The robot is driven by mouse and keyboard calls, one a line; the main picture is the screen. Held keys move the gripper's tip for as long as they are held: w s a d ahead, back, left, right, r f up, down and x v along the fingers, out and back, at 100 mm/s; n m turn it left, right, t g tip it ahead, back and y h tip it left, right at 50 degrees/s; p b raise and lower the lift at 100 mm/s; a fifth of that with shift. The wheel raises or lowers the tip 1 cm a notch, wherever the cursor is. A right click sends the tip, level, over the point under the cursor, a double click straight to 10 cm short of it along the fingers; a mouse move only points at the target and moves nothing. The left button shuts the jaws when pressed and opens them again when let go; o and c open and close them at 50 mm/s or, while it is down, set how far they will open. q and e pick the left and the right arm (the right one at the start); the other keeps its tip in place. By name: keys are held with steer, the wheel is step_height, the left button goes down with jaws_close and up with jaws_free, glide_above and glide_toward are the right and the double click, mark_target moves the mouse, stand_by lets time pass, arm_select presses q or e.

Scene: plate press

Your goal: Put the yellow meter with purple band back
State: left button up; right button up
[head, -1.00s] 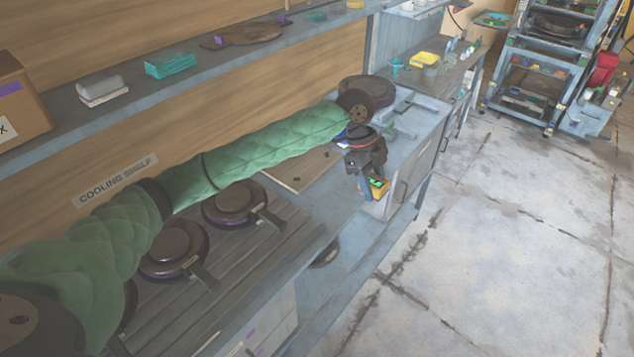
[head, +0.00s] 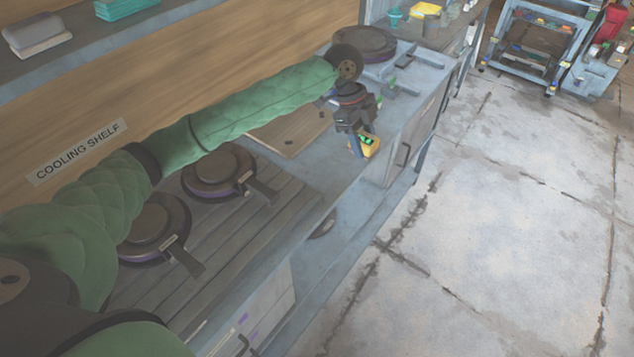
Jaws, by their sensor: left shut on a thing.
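My left gripper (head: 361,146) is shut on a yellow meter (head: 370,147) with a green screen. It holds the meter near the front edge of the counter, beside the press cabinet. The purple band on the meter cannot be made out. The fingers hide part of the meter. My right gripper is not in view.
Two dark round plates with handles (head: 219,168) (head: 153,228) sit on the slatted rack (head: 226,236) under the cooling shelf sign (head: 78,152). A blue rolling rack (head: 541,45) stands far right. The concrete floor (head: 520,220) is clear.

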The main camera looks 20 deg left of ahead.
arm_select(q)
steer(key=shift+s+f+b, duration=0.15)
steer(key=shift+f+b, duration=0.35)
steer(key=shift+f, duration=0.25)
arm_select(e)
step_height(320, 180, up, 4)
arm_select(q)
steer(key=shift+a+f, duration=0.1)
steer(key=shift+f, duration=0.05)
steer(key=p, duration=0.5)
glide_above(322, 179)
steer(key=a, duration=0.2)
steer(key=f, duration=0.6)
steer(key=shift+w+d+f, duration=0.2)
steer(key=shift+w+f, duration=0.1)
steer(key=shift+f, duration=0.05)
steer(key=shift+f+p, duration=0.7)
steer(key=shift+f, duration=1.35)
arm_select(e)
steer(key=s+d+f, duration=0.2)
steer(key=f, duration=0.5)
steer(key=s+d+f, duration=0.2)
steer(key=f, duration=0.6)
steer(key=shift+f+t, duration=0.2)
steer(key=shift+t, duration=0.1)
arm_select(q)
steer(key=shift+f, duration=0.1)
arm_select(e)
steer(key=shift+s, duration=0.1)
